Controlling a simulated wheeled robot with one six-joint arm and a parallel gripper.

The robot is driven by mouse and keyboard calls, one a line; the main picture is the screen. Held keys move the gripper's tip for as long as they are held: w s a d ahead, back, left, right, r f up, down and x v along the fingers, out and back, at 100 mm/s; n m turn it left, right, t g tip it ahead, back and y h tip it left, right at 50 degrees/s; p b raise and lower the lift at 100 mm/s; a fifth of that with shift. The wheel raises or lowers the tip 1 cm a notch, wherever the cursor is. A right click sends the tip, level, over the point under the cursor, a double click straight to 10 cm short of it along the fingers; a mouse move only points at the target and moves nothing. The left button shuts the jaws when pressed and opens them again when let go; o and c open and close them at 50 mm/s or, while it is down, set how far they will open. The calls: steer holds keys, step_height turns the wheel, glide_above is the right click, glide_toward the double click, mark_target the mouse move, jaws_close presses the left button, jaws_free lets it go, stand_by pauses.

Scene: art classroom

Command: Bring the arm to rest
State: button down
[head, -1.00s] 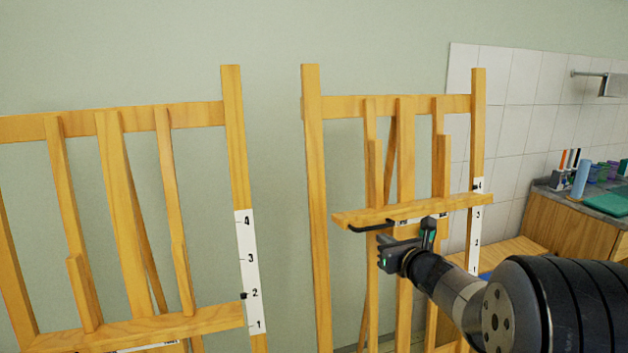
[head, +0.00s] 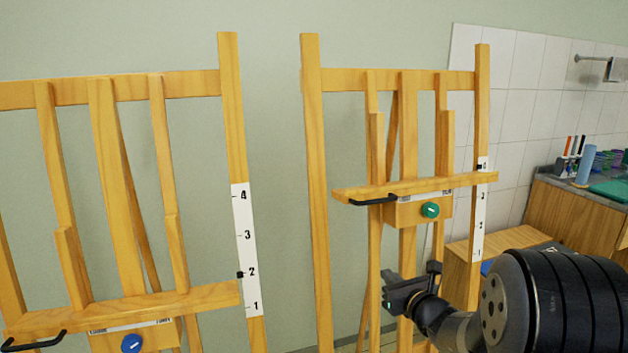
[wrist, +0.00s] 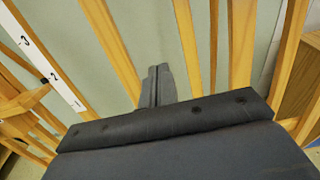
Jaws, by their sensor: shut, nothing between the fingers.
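My gripper (head: 393,303) is shut and empty in the head view, low in front of the right easel (head: 310,200). It is apart from that easel's tray ledge (head: 420,188), which has a black handle (head: 373,201) and a green knob (head: 430,210) below it. In the wrist view the shut fingers (wrist: 155,85) point toward the wall between wooden easel posts, touching nothing that I can see. My arm comes in from the lower right.
The left easel (head: 232,150) has a lower ledge, a blue knob (head: 131,343) and a number scale (head: 245,250). A wooden cabinet (head: 570,225) with markers and a blue roll (head: 585,165) stands at the right. Bare wall shows between the easels.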

steer(key=v, duration=0.9)
steer(key=shift+s+r, duration=0.15)
steer(key=shift+s, duration=0.15)
steer(key=shift+d+p, duration=0.1)
steer(key=shift+p, duration=0.2)
